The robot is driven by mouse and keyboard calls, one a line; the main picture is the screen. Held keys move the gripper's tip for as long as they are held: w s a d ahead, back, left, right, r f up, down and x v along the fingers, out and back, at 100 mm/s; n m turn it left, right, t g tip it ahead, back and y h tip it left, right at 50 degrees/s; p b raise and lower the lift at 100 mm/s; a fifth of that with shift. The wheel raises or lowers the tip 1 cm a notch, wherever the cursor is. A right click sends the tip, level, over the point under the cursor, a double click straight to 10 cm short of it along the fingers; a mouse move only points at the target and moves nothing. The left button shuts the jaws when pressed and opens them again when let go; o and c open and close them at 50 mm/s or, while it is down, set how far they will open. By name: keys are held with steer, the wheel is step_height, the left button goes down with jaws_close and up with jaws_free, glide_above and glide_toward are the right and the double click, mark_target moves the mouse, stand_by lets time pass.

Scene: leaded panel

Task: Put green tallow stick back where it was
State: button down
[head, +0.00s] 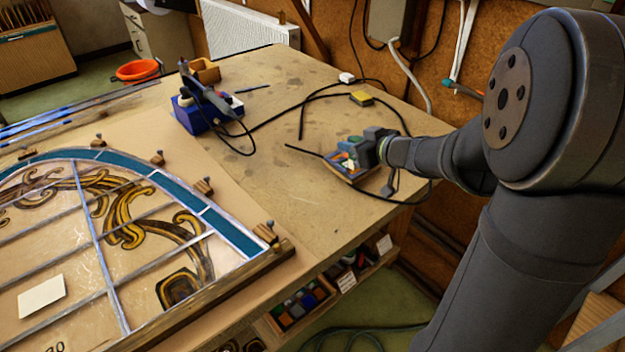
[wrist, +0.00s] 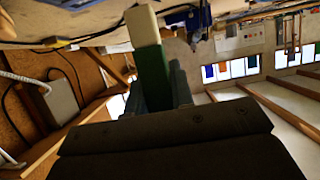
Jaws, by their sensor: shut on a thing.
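The green tallow stick (wrist: 153,78) stands out from my gripper (wrist: 160,95) in the wrist view, with a green wrapped body and a cream bare end (wrist: 142,25). My gripper is shut on its green part. In the head view my gripper (head: 362,152) is low over a small tray (head: 352,179) of coloured pieces on the bench. The stick cannot be clearly told apart from those pieces there, and I cannot tell whether it touches the tray.
A black cable (head: 290,112) loops around the tray. A yellow block (head: 361,98) lies behind it. A blue soldering station (head: 207,113) stands to the left. The leaded panel (head: 120,235) fills the left front. Bare bench (head: 285,185) lies between panel and tray.

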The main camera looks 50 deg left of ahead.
steer(key=shift+s+a+f, duration=0.9)
steer(key=shift+a+f, duration=0.55)
steer(key=shift+f, duration=0.25)
steer(key=shift+s+a+f, duration=0.95)
steer(key=shift+a+f, duration=0.55)
steer(key=shift+f, duration=0.25)
steer(key=shift+s+a+f, duration=0.9)
steer(key=shift+a+f, duration=0.55)
steer(key=shift+f, duration=0.25)
steer(key=shift+f, duration=0.2)
steer(key=c, duration=1.3)
jaws_free()
steer(key=shift+o, duration=0.2)
steer(key=shift+r, duration=0.25)
steer(key=v, duration=1.2)
